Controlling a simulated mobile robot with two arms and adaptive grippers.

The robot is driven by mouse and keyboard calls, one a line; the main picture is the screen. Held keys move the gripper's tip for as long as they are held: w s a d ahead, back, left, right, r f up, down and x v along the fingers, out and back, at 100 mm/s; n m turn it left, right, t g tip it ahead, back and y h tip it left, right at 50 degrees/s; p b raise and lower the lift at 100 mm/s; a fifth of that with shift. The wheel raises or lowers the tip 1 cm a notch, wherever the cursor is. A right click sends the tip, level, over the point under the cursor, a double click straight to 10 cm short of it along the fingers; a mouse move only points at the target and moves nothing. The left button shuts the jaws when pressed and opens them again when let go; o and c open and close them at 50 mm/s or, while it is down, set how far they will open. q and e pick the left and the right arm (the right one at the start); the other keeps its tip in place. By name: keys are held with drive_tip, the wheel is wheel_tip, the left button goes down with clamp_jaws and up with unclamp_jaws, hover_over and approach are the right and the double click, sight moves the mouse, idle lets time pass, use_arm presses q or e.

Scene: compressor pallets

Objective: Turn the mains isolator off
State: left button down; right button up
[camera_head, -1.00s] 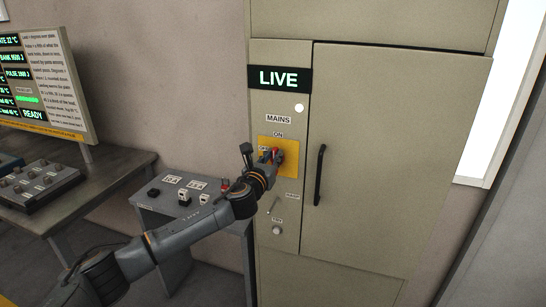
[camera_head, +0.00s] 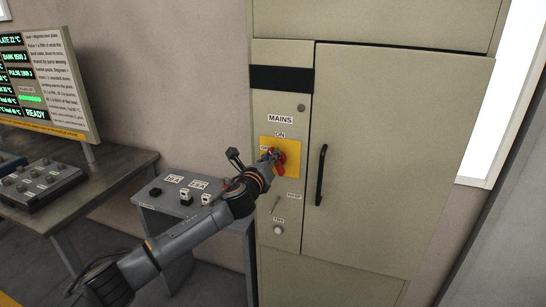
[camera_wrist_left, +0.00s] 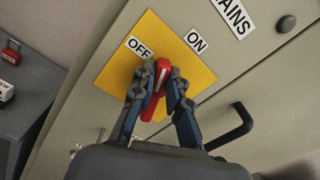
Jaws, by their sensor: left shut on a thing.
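The mains isolator is a red handle (camera_head: 279,161) on a yellow plate (camera_head: 293,146) on the grey-beige cabinet. In the left wrist view the red handle (camera_wrist_left: 158,92) stands between the OFF label (camera_wrist_left: 139,47) and the ON label (camera_wrist_left: 195,42) of the yellow plate (camera_wrist_left: 112,68). My left gripper (camera_head: 272,158) is shut on the handle; its two fingers (camera_wrist_left: 162,88) close around it in the left wrist view. The display window (camera_head: 281,79) above the MAINS label is dark, and the round lamp (camera_head: 301,108) below it is unlit. My right gripper is not in view.
The cabinet door (camera_head: 400,150) has a black handle (camera_head: 321,175) just right of the plate. A desk with a control box (camera_head: 45,185) and a screen (camera_head: 45,85) is further left.

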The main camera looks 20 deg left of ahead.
use_arm(q)
drive_tip(key=shift+a+f+n+b, duration=0.25)
drive_tip(key=shift+f+n, duration=0.1)
drive_tip(key=shift+n, duration=1.8)
drive_tip(key=shift+a+f+n+b, duration=0.2)
drive_tip(key=shift+a+f+n, duration=0.15)
drive_tip(key=shift+n, duration=1.75)
drive_tip(key=shift+a+f+n+b, duration=0.25)
drive_tip(key=shift+f+n, duration=0.15)
drive_tip(key=shift+n, duration=1.75)
drive_tip(key=c, duration=1.4)
unclamp_jaws()
drive_tip(key=shift+o, duration=0.4)
drive_tip(key=shift+w+f, duration=0.1)
drive_tip(key=shift+f, duration=0.05)
